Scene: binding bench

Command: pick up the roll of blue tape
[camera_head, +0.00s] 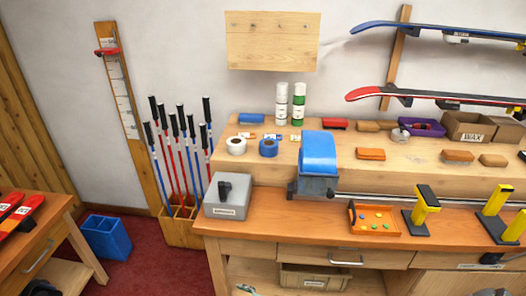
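The roll of blue tape (268,149) lies on the raised wooden shelf of the bench, near its front edge. It sits just right of a roll of white tape (236,146), with a small gap between them. A blue-topped clamp or vise (318,155) stands to its right at the shelf edge. The top of the blue roll is uncovered. Neither of my grippers can be made out in the head view.
A grey box with a black knob (226,197) stands on the lower bench top, below the rolls. White and green bottles (298,105) stand behind them. Ski poles (182,155) stand in a wooden holder to the left. An orange tray (373,228) lies lower right.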

